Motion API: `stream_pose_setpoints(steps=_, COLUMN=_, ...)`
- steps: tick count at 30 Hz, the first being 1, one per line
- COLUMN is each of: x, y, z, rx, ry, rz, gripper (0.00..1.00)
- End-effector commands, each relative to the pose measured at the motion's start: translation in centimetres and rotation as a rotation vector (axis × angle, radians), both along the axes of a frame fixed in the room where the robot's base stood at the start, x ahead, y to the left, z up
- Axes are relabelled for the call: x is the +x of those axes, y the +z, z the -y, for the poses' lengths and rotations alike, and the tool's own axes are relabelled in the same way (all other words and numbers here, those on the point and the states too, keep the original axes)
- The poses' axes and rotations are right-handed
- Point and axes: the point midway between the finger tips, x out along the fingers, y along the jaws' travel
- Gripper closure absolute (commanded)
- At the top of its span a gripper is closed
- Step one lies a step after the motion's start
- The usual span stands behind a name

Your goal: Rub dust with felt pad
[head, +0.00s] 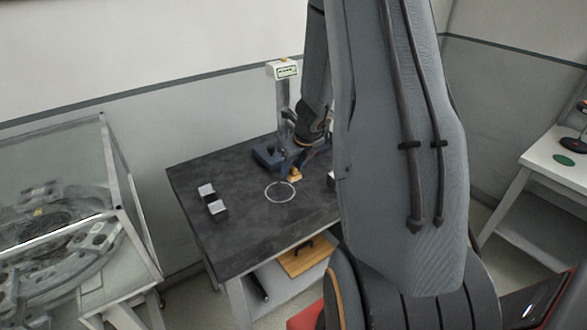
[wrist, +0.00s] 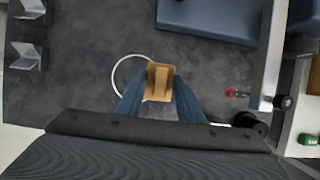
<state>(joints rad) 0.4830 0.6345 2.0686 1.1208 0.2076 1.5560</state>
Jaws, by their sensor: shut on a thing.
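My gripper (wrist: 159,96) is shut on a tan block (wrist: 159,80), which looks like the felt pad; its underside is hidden. In the head view the block (head: 295,175) is low over the dark table top (head: 240,222), close to a white ring (head: 280,199) marked there. In the wrist view the block overlaps the right part of the ring (wrist: 116,78). I cannot tell whether the block touches the table. I cannot make out any dust. My arm hides the table's right part in the head view.
Two grey notched blocks (head: 213,202) stand on the left of the table. A stand with a display (head: 283,69) and a blue base (head: 265,158) is at the back, close to my gripper. A glass case (head: 107,150) is left; a white table (head: 550,158) is right.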

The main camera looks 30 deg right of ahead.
Motion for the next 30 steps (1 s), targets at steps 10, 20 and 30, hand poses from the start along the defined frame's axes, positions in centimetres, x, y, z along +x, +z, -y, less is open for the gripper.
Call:
stream_pose_setpoints(steps=10, x=0.0, y=2.7, z=-0.1, rx=0.000, ry=0.002, rz=0.000, gripper=0.87)
stream_pose_setpoints(steps=20, x=0.1, y=3.4, z=-0.2, rx=0.000, ry=0.003, rz=0.000, gripper=0.87)
stream_pose_setpoints(steps=30, x=0.1, y=3.3, z=-0.2, rx=0.000, ry=0.003, rz=0.000, gripper=0.87)
